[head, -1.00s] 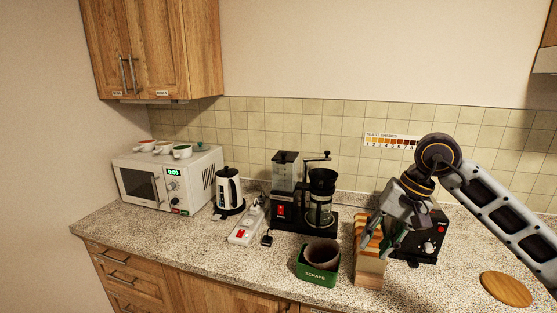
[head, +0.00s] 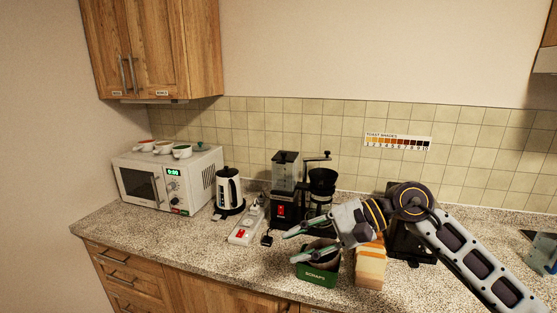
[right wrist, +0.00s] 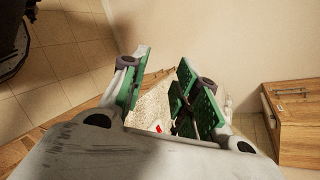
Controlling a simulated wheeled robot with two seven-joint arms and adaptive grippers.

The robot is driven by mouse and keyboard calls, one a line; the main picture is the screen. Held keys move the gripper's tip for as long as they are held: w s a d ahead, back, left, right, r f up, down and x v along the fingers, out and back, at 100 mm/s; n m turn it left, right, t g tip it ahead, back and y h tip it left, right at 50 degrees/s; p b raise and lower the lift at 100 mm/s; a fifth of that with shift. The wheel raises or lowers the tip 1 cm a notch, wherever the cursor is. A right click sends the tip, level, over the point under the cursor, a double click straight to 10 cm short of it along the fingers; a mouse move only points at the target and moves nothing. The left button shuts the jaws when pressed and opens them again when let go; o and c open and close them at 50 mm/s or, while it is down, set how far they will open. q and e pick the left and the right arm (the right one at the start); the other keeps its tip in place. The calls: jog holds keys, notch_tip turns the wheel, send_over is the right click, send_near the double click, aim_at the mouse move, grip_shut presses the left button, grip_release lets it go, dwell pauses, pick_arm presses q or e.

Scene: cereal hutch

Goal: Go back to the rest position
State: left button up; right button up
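My right gripper (head: 296,241) reaches in from the right with its fingers pointing left, in front of the coffee maker and above the green scraps bin. Its green-padded fingers are apart with nothing between them. In the right wrist view the same gripper (right wrist: 165,95) shows a clear gap, with speckled counter and a small red spot beyond it. My left gripper is in neither view now.
The scraps bin (head: 318,280) and bread slices (head: 370,268) stand close below my right arm. The coffee maker (head: 285,190) is behind the gripper, and the black toaster (head: 399,247) is partly hidden by the arm. Kettle (head: 229,188), power strip (head: 243,232) and microwave (head: 165,180) stand left.

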notch_tip(320, 180, up, 9)
jog(key=w+a+m+t+y, duration=0.25)
jog(key=m+t+y, duration=0.35)
jog(key=m+y, duration=0.5)
jog(key=w+d+f+m+t+h, duration=0.25)
jog(key=d+m+t+h, duration=0.45)
jog(key=m, duration=0.5)
jog(key=w+d+f+m+t+h, duration=0.15)
jog(key=w+m+t+h, duration=0.3)
jog(key=m+t, duration=0.6)
jog(key=s+d+f+m+g+h, duration=0.1)
jog(key=d+f+m+g+h, duration=0.4)
jog(key=f+m, duration=0.5)
jog(key=d+f+m+g+h, duration=0.3)
jog(key=d+f+m+h, duration=0.3)
jog(key=f+m+h, duration=0.35)
jog(key=s+f+m+g+y, duration=0.2)
jog(key=s+f+m+g, duration=0.85)
jog(key=s+f, duration=1.15)
notch_tip(320, 180, down, 33)
jog(key=s+n+g, duration=0.2)
jog(key=s+g, duration=0.1)
jog(key=s+d+f, duration=0.2)
jog(key=s+f, duration=0.8)
jog(key=s, duration=0.1)
jog(key=s+d+f, duration=0.3)
jog(key=s+f, duration=0.7)
jog(key=s, duration=0.1)
jog(key=shift+s+g, duration=0.15)
jog(key=shift+g, duration=0.25)
